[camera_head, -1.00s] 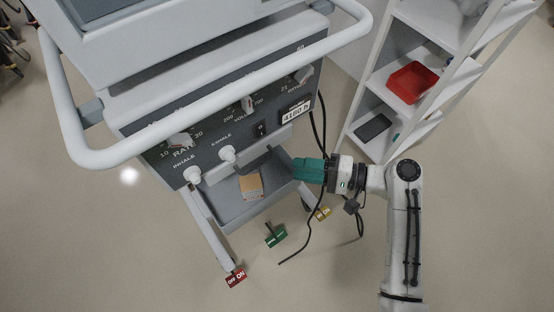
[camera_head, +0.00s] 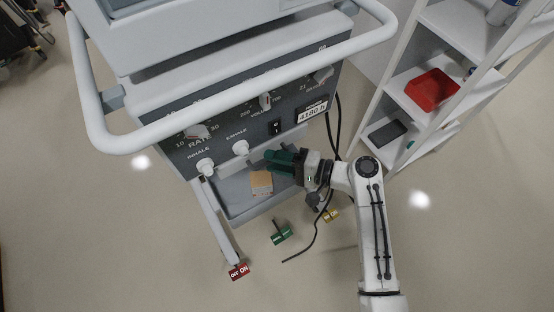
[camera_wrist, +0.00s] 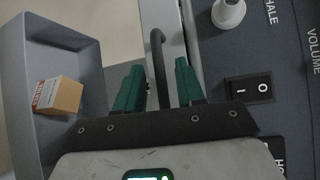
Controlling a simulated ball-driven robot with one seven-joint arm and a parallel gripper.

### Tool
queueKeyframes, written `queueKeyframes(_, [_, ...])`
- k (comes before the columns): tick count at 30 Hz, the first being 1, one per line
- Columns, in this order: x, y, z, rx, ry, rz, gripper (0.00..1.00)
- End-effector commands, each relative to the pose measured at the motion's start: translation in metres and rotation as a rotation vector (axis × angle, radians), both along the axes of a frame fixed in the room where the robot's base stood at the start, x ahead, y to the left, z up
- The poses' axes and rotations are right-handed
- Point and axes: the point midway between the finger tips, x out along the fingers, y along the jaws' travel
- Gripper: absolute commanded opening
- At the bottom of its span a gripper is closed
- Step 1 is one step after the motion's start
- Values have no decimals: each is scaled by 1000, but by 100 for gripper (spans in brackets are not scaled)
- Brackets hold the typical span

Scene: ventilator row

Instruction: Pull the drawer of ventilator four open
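The ventilator (camera_head: 215,128) stands at the upper left of the head view, its dark knob panel facing me. No number four is readable on it. Below the panel is a grey tray-like compartment (camera_head: 238,198) holding a small tan box (camera_head: 261,182); the box also shows in the wrist view (camera_wrist: 58,95). My gripper (camera_head: 275,160) is over the compartment's right part, close below the panel. In the wrist view, its green fingers (camera_wrist: 158,82) are apart on either side of a dark curved bar handle (camera_wrist: 157,48), with gaps showing.
A white rail (camera_head: 240,90) curves around the ventilator's front. A dark cable (camera_head: 318,232) hangs near my gripper. A white shelf (camera_head: 425,125) with a red bin (camera_head: 432,90) stands right.

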Motion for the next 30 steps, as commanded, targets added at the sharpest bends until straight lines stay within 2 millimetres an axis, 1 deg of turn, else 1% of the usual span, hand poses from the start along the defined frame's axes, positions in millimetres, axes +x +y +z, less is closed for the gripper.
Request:
queueKeyframes(1, [0,0,0,0,0,0,37])
queueKeyframes(12, [0,0,0,0,0,0,2])
queueKeyframes(13, [0,0,0,0,0,0,0])
queueKeyframes(26, [0,-1,0,0,1,-1,0])
queueKeyframes(29, [-5,-5,1,-1,2,-2,0])
queueKeyframes(30, [-10,-9,2,0,4,-3,0])
